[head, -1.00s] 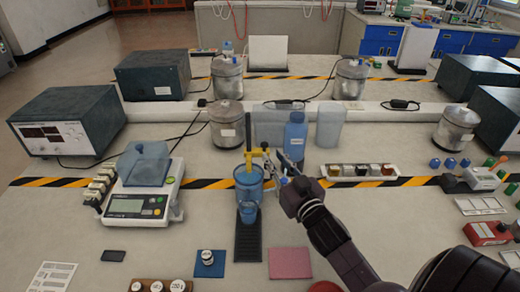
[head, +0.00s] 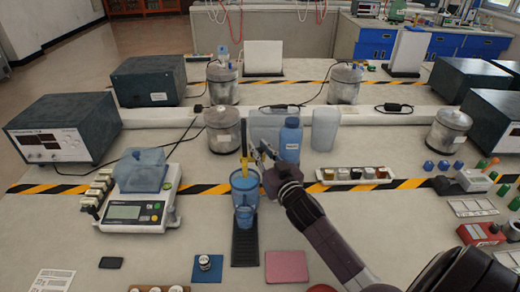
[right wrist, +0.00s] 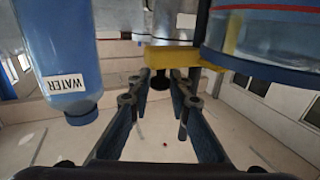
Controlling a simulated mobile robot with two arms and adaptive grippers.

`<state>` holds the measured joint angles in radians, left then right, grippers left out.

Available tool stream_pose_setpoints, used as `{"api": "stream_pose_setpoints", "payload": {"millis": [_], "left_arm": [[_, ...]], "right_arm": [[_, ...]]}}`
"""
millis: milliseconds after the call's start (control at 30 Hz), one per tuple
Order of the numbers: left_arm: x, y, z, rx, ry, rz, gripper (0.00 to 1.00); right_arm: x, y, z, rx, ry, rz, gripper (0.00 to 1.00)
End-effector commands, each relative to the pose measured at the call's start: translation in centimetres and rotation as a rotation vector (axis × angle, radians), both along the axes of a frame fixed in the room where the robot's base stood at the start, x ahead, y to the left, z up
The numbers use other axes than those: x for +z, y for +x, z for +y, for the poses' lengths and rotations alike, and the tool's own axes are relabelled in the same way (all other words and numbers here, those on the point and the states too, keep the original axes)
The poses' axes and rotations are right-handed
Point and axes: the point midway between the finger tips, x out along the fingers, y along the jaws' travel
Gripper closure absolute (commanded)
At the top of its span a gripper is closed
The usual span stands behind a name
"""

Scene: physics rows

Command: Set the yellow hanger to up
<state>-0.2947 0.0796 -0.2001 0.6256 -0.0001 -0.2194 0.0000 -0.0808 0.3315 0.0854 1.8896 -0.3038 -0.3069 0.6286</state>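The yellow hanger (head: 244,140) stands upright at the blue-tinted clear beaker (head: 244,182) in the head view. In the right wrist view its yellow bar (right wrist: 168,57) runs across the top, with a dark knob (right wrist: 160,81) below it. My right gripper (head: 261,155) is beside the hanger, on its right, at the height of the beaker's rim. Its fingers (right wrist: 160,84) are apart, with the knob between or just beyond their tips; contact cannot be told. The gripper hides part of the hanger in the head view. My left gripper is out of view.
A blue water bottle (head: 290,142) stands close behind my right gripper and also shows in the wrist view (right wrist: 60,60). A scale (head: 137,212) stands left.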

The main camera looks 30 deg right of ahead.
Motion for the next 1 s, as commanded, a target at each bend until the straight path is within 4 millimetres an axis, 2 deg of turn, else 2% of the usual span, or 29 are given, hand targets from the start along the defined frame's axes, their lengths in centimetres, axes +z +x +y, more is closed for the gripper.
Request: {"api": "stream_pose_setpoints", "payload": {"millis": [33,133,567,767,1000], "left_arm": [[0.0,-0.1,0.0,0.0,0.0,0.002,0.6],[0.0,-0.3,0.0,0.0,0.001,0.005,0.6],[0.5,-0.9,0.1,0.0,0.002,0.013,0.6],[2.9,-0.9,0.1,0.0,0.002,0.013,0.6],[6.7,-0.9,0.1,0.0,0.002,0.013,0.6]], "right_arm": [[0.0,0.0,0.0,0.0,0.0,0.0,0.9],[0.0,0.0,0.0,0.0,0.0,0.0,1.0],[0.6,0.0,0.0,0.0,0.0,0.0,1.0],[3.3,0.0,0.0,-0.001,0.0,-0.001,1.0],[7.5,0.0,0.0,0.0,0.0,-0.003,1.0]]}}
